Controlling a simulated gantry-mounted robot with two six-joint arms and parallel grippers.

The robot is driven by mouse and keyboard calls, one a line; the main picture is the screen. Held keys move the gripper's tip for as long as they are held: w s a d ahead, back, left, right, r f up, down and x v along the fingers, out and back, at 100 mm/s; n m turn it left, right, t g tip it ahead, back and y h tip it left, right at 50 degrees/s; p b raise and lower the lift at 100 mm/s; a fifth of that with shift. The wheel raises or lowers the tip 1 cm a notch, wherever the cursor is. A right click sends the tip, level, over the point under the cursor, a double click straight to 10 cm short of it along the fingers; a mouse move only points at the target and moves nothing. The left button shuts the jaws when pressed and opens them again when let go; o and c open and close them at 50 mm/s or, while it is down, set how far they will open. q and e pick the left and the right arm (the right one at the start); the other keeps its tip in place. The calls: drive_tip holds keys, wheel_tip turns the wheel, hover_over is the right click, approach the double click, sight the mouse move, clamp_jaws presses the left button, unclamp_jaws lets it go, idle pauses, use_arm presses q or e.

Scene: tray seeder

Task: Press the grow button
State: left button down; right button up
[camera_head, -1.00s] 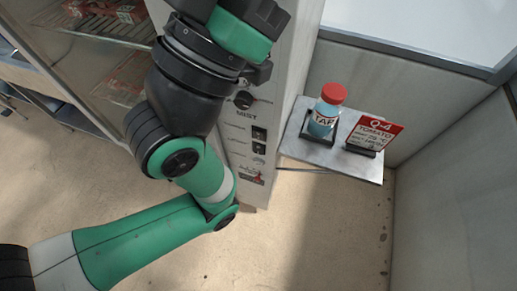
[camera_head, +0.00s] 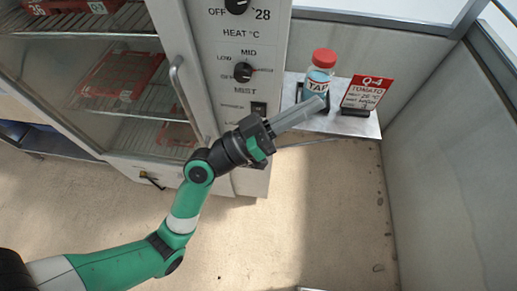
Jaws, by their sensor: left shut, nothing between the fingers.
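The control panel (camera_head: 236,75) of the cabinet carries a heat knob (camera_head: 237,4), a mist knob (camera_head: 242,72) and a small dark switch (camera_head: 259,108). I cannot make out a grow button; the lower part of the panel is partly hidden behind my left gripper. My left gripper (camera_head: 318,103) is shut and empty. Its fingers point right and slightly up, and in the picture they reach past the panel's right edge, over the front of the side shelf. Whether they touch anything cannot be told. My right gripper is not in view.
A blue bottle marked TAP with a red cap (camera_head: 320,70) stands on the metal side shelf (camera_head: 350,125). A red and white tomato card (camera_head: 366,93) stands beside it. The cabinet's glass door has a metal handle (camera_head: 183,95). Red trays (camera_head: 122,76) sit inside. The floor in front is clear.

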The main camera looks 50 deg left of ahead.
use_arm(q)
drive_tip(key=s+a+f+n+y+b, duration=0.2)
drive_tip(key=s+f+n, duration=0.1)
drive_tip(key=f, duration=0.8)
drive_tip(key=s+a+f+n+g+y+b, duration=0.1)
drive_tip(key=s+a+f+n+y+b, duration=0.1)
drive_tip(key=f, duration=0.9)
drive_tip(key=s+a+f+n+g+y+b, duration=0.1)
drive_tip(key=s+a+f+n+y+b, duration=0.2)
drive_tip(key=f, duration=0.8)
drive_tip(key=shift+s+a+n+b, duration=0.35)
drive_tip(key=shift+n+b, duration=0.3)
drive_tip(key=shift+n, duration=0.45)
drive_tip(key=shift+r, duration=0.1)
drive_tip(key=w+a, duration=0.5)
drive_tip(key=w, duration=0.2)
drive_tip(key=shift+a, duration=0.25)
drive_tip(key=shift+a, duration=0.1)
